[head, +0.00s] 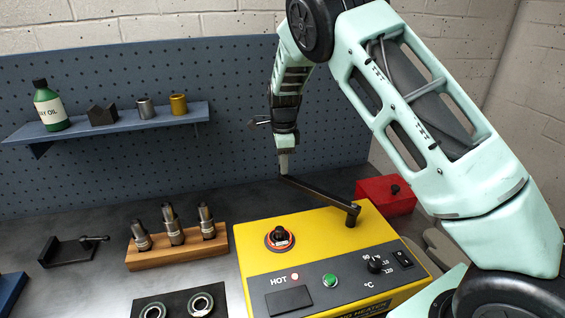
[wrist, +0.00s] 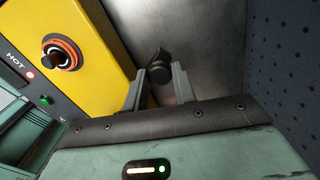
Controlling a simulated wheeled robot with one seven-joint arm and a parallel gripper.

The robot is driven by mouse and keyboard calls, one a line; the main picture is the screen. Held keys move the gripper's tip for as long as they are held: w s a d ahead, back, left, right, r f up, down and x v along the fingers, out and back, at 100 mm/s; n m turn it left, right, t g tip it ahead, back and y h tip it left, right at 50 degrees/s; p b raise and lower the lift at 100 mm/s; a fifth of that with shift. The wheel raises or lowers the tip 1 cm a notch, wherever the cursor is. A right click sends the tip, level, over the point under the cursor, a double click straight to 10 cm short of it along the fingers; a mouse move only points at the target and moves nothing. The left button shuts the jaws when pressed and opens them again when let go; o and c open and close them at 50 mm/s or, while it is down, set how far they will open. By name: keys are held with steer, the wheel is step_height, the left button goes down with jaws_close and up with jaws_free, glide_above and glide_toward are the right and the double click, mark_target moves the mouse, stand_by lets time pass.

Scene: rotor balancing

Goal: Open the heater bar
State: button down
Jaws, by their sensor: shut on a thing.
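The heater is a yellow box (head: 330,226) with a grey control panel at the front of the table; its yellow top shows in the wrist view (wrist: 95,50). The dark heater bar (head: 322,197) runs from a post at the heater's back right to the back left, its free end beyond the heater's back edge. My gripper (head: 284,172) points down at that free end and is shut on it. In the wrist view the bar's dark end (wrist: 160,66) sits between the fingers. A black post with an orange ring (head: 280,239) stands uncovered on the heater top.
A wooden block (head: 178,252) with several metal parts stands left of the heater. A black tray with two rings (head: 180,304) lies in front of it. A red box (head: 385,197) is behind the heater at right. A shelf (head: 105,124) hangs on the pegboard.

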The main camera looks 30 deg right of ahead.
steer(key=c, duration=1.1)
jaws_free()
steer(key=shift+c, duration=0.2)
steer(key=shift+r, duration=0.2)
step_height(320, 180, up, 17)
steer(key=b, duration=0.3)
